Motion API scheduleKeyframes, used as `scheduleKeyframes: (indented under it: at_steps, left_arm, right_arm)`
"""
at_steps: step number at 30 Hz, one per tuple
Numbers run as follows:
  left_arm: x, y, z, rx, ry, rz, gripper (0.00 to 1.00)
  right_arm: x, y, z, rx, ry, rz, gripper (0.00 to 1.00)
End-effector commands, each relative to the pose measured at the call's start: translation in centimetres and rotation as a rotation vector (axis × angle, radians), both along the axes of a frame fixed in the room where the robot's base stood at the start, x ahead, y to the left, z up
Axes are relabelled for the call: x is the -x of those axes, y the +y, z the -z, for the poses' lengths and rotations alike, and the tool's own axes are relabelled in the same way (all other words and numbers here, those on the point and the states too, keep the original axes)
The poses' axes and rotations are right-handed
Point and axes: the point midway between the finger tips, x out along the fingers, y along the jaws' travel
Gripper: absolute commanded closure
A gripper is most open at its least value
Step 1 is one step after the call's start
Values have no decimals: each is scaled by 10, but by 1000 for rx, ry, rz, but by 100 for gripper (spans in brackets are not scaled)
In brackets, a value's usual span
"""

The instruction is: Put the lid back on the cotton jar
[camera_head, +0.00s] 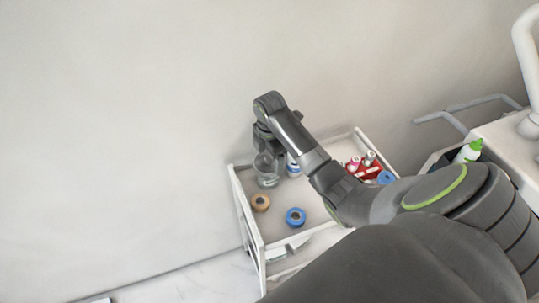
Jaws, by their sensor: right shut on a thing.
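The clear glass cotton jar (267,176) stands upright near the back left of the white trolley's top. My right gripper (267,145) points down right over the jar's mouth and is shut on the lid. The lid is mostly hidden by the fingers and too small to make out. I cannot tell whether it touches the jar's rim. My left gripper is not in view.
The trolley (238,195) has a raised rim. A white and blue bottle (293,169) stands close right of the jar. A red tray (370,173) with small bottles is at the right.

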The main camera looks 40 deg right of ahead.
Motion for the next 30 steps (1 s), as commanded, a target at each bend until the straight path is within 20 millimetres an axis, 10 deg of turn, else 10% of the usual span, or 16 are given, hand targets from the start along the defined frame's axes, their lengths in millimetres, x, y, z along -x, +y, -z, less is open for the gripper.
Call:
scheduleKeyframes:
  at_steps: [30]
  left_arm:
    - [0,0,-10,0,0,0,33]
  right_arm:
    - [0,0,0,1,1,0,42]
